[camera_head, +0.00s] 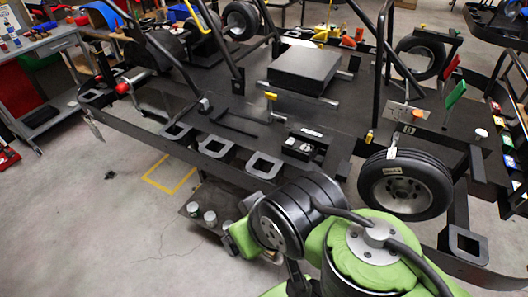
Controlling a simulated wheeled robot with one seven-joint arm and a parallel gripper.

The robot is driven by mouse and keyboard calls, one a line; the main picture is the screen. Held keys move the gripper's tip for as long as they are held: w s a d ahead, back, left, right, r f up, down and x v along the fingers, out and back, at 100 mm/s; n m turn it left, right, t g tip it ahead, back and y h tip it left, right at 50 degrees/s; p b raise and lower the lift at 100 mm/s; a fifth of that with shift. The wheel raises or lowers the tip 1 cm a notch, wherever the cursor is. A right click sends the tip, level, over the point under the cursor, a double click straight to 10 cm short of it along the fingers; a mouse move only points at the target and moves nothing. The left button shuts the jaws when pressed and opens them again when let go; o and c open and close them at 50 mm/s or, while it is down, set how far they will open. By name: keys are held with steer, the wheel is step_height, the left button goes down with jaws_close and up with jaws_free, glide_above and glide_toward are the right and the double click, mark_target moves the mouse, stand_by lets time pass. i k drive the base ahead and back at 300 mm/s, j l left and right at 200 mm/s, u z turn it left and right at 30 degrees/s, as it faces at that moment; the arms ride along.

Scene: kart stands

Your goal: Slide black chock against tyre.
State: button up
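A black tyre (405,185) on a grey rim, with a small tag on its upper left, is at the right side of the kart frame. A black, hollow, block-like piece (463,243) sits low to the right of the tyre, with a visible gap; it may be the chock. Similar hollow dark pieces line the frame's near edge: one on the left (176,132), one in the middle (215,146) and one on the right (263,165). I cannot tell which is the task's chock. My green and black arm fills the bottom centre. My gripper does not show.
A black box (304,70) lies on the kart deck (235,112). Upright bars rise from the frame. A low grey plate (190,232) with small round items is left of my arm. A grey cart (45,45) stands at far left. The left floor (110,235) is mostly clear.

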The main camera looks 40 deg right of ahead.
mark_target(311, 166)
steer(key=z, duration=1.55)
steer(key=i+j+u, duration=0.2)
steer(key=j+u, duration=0.25)
steer(key=i+j+u, duration=0.3)
steer(key=j+u, duration=0.2)
steer(key=i+j+u, duration=0.25)
steer(key=u, duration=0.2)
